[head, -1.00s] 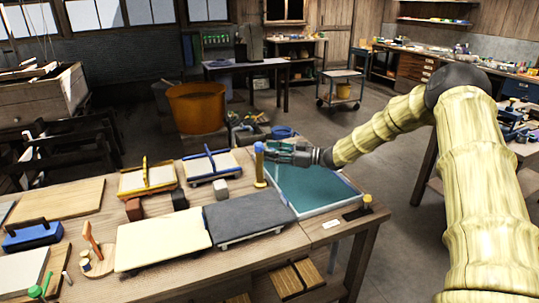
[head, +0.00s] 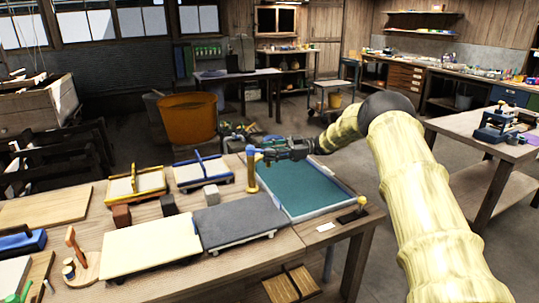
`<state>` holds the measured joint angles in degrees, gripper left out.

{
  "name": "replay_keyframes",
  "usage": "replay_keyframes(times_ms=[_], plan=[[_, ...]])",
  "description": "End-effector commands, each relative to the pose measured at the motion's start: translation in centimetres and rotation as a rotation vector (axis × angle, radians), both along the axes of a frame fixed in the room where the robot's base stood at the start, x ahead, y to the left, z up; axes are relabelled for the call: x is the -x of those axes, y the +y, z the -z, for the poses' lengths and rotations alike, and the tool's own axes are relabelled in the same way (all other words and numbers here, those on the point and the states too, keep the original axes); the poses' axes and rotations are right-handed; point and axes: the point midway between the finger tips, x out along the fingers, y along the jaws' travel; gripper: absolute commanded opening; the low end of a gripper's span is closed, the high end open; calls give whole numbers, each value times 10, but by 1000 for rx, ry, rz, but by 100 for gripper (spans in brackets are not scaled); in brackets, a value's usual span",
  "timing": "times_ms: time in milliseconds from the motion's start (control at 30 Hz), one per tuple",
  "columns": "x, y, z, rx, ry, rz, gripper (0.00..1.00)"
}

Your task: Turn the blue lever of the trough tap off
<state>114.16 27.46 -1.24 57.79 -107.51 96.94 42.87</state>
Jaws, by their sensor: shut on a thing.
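The trough tap (head: 252,176) is a yellow upright post at the left edge of the trough (head: 300,186), which has a pale rim and a teal inside. The blue lever (head: 253,150) is at the top of the post, pointing to the right toward my gripper. My gripper (head: 267,153) is at the lever from the right, above the trough's back part, and is shut on the lever. The fingertips are small and dark here, so their exact hold on the lever is hard to see.
A grey board (head: 235,227) and a cream board (head: 150,247) lie in front of the tap. Two framed moulds (head: 203,173) stand to its left, with small blocks before them. An orange tub (head: 188,120) stands behind the bench. The floor at right is partly clear.

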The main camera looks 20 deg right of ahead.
Motion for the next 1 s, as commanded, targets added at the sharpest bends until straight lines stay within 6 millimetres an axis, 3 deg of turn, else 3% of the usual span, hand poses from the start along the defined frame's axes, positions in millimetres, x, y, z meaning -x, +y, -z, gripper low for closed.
replay_keyframes(times_ms=[400,433,500,1000], plan=[[2,2,2,1,5,-9,0],[2,2,2,1,5,-10,37],[1,1,2,1,5,-8,49],[3,-22,4,-6,1,-1,49]])
